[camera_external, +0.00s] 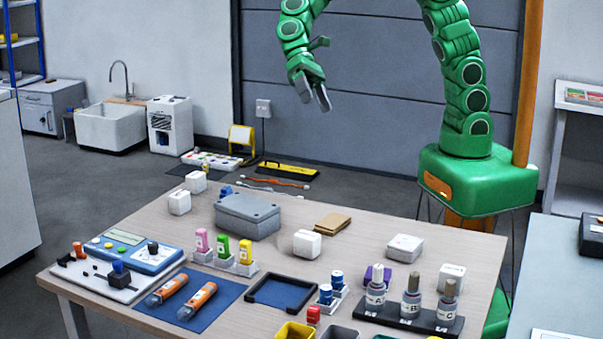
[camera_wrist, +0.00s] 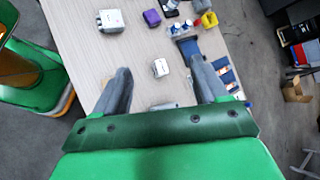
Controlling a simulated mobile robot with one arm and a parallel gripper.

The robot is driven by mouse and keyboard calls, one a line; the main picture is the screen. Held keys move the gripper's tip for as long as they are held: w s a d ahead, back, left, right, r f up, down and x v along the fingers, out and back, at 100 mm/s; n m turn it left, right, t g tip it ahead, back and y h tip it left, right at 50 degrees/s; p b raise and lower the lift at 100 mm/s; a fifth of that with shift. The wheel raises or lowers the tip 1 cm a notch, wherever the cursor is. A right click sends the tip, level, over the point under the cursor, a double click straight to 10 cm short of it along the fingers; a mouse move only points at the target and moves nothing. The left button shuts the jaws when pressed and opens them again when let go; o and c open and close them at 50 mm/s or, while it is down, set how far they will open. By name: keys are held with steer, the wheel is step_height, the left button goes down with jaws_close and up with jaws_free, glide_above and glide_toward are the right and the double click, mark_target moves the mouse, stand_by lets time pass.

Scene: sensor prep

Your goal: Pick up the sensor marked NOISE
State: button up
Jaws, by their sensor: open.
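Several small white box-shaped units, which may be the sensors, stand on the table. Two are at the back left, one behind (camera_external: 195,182) and one in front (camera_external: 179,202). One is near the middle (camera_external: 307,243), and two are at the right, one flatter (camera_external: 404,248) and one upright (camera_external: 452,277). I cannot read a NOISE mark on any of them. My gripper (camera_external: 316,96) is open and empty, high above the table's far side. In the wrist view its fingers (camera_wrist: 162,82) are spread, with one white unit (camera_wrist: 160,68) showing between them and another (camera_wrist: 110,20) farther up.
The wooden table (camera_external: 150,221) also holds a grey box (camera_external: 247,215), a blue-lined black tray (camera_external: 283,293), coloured bottles (camera_external: 223,248) in holders, a black rack (camera_external: 408,314) of bottles A, B and C, and a purple block (camera_wrist: 152,17). Bare tabletop separates many items.

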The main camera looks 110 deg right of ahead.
steer(key=w+d+f+m+t+y, duration=0.25)
steer(key=w+d+f+m, duration=0.25)
steer(key=w+d, duration=0.45)
steer(key=m+t+h, duration=0.3)
steer(key=m+t, duration=0.5)
steer(key=m, duration=0.4)
glide_toward(198, 173)
steer(key=w+a, duration=0.2)
steer(key=shift+w+a+f, duration=0.15)
steer(key=shift+w+a, duration=0.05)
steer(key=shift+a, duration=0.15)
steer(key=shift+x, duration=1.5)
steer(key=shift+w+a+f, duration=0.45)
steer(key=shift+w+f, duration=0.15)
steer(key=shift+w+a+f, duration=0.4)
steer(key=shift+w+f, duration=0.15)
steer(key=shift+w, duration=0.05)
steer(key=shift+w+a+f, duration=0.15)
steer(key=shift+w+a, duration=0.2)
steer(key=shift+w, duration=0.05)
steer(key=c, duration=1.1)
